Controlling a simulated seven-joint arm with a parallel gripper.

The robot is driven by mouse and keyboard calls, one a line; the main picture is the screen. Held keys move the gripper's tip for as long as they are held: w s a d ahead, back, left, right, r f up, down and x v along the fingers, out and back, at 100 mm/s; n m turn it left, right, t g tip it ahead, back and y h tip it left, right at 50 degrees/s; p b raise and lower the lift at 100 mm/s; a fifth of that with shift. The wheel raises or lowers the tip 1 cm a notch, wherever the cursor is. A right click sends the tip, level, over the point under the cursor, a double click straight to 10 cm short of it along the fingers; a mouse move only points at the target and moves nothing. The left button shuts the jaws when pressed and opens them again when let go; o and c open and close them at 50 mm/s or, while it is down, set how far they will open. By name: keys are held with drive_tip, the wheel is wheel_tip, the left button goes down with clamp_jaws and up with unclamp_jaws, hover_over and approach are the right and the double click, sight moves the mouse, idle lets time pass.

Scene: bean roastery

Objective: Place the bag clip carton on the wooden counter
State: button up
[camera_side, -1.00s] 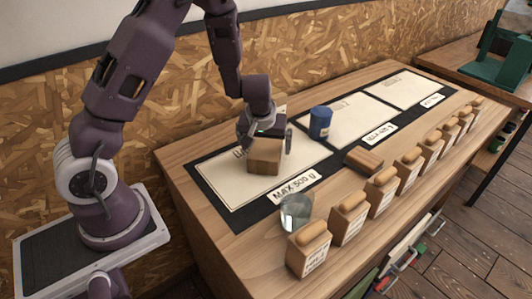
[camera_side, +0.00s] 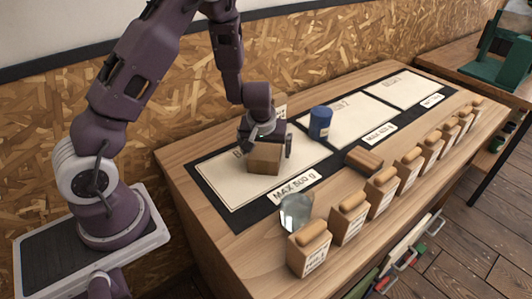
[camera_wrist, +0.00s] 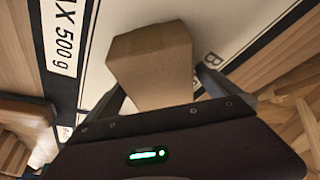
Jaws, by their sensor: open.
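The carton (camera_side: 265,158), a plain brown box, stands on the near-left cream panel marked "MAX 500 g". It also shows in the wrist view (camera_wrist: 152,62). My gripper (camera_side: 266,148) is open around it, with one finger at each side. In the wrist view my gripper (camera_wrist: 160,92) has its fingers beside the box's lower corners; whether they touch it I cannot tell. The wooden counter (camera_side: 222,243) shows bare wood along its front and left edge.
A blue canister (camera_side: 320,122) stands right of the carton. A small brown block (camera_side: 364,160) lies farther right. A clear glass (camera_side: 296,212) stands in front of the panel. Bare wood shows left of the panel.

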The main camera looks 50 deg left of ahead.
drive_tip(key=c, duration=1.6)
